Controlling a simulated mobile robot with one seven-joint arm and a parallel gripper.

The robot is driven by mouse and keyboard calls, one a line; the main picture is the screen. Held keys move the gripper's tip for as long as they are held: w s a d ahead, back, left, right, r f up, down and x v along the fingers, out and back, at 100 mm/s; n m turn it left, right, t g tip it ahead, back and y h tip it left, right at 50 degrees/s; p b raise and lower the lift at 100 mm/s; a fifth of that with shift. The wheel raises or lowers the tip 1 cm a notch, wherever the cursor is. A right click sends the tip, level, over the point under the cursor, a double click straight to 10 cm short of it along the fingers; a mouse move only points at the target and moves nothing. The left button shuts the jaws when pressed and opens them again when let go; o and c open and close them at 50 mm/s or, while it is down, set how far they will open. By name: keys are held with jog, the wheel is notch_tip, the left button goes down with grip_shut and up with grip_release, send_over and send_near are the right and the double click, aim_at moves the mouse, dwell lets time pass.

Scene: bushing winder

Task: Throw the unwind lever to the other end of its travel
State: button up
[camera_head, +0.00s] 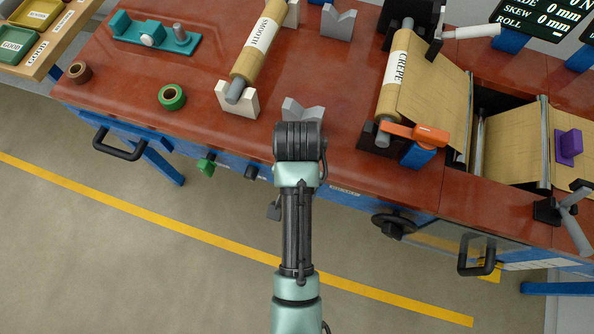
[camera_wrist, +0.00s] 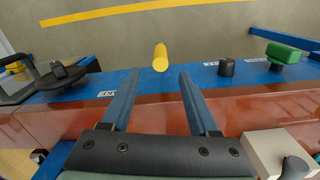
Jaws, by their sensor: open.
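In the wrist view a yellow rounded bar end (camera_wrist: 160,58) sticks out from the blue front panel (camera_wrist: 135,80) of the bench; it looks like the grip of the unwind lever, though I cannot read the labels beside it. My gripper (camera_wrist: 160,76) is open, its two fingers on either side of the yellow end in the picture, and nothing is held. I cannot tell how deep the grip sits between them. In the head view my arm hides the fingers and the yellow grip.
A black handwheel (camera_head: 392,225) is on the front panel to the right, also in the wrist view (camera_wrist: 50,82). A black knob (camera_wrist: 226,67) and green knob (camera_wrist: 283,55) sit on the other side. An orange lever (camera_head: 415,134) stands by the crepe roll (camera_head: 397,75).

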notch_tip(320, 180, down, 11)
jog(key=shift+f, duration=0.2)
dwell(0.3)
grip_shut()
dwell(1.3)
